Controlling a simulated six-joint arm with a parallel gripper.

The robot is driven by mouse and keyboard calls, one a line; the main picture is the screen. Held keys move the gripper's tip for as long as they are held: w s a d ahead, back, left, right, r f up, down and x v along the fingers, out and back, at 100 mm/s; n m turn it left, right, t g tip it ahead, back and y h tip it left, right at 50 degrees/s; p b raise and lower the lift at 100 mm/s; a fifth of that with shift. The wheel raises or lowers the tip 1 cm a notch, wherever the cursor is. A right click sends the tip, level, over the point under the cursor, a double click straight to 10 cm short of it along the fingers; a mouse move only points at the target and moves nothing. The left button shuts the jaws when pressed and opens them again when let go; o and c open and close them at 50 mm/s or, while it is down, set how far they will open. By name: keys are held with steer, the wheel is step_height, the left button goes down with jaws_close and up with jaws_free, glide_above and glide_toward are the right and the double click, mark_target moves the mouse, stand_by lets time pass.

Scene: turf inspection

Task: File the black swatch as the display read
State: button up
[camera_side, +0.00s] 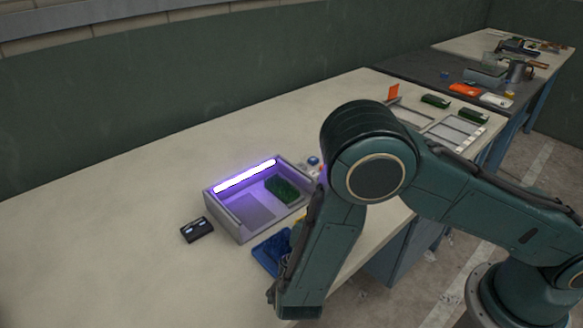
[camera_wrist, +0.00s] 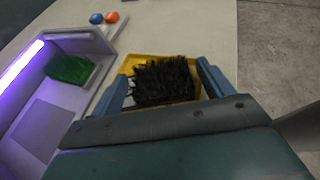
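The black swatch (camera_wrist: 163,82), a tufted dark piece, lies over a yellow tray (camera_wrist: 131,63) in the wrist view. My gripper (camera_wrist: 166,84) has one finger on each side of it, with yellow showing beside the swatch; the fingers look open. In the side view my forearm hides the swatch and the fingertips. A small black display unit (camera_side: 197,230) with pale readouts, too small to read, lies left of the lit box. The box (camera_side: 238,228) has a glowing violet lamp (camera_side: 245,176) and a green swatch (camera_side: 282,189) inside; that swatch also shows in the wrist view (camera_wrist: 69,68).
A blue tray (camera_side: 270,254) sits in front of the box, beside my arm. Blue (camera_wrist: 96,18) and orange (camera_wrist: 112,17) round buttons are behind it. A pale rack (camera_side: 455,132) and green swatches (camera_side: 435,101) lie at the far right. The left bench is clear.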

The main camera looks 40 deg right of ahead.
steer(key=shift+o, duration=0.7)
steer(key=shift+a, duration=0.1)
steer(key=shift+v, duration=3.7)
steer(key=shift+r, duration=0.15)
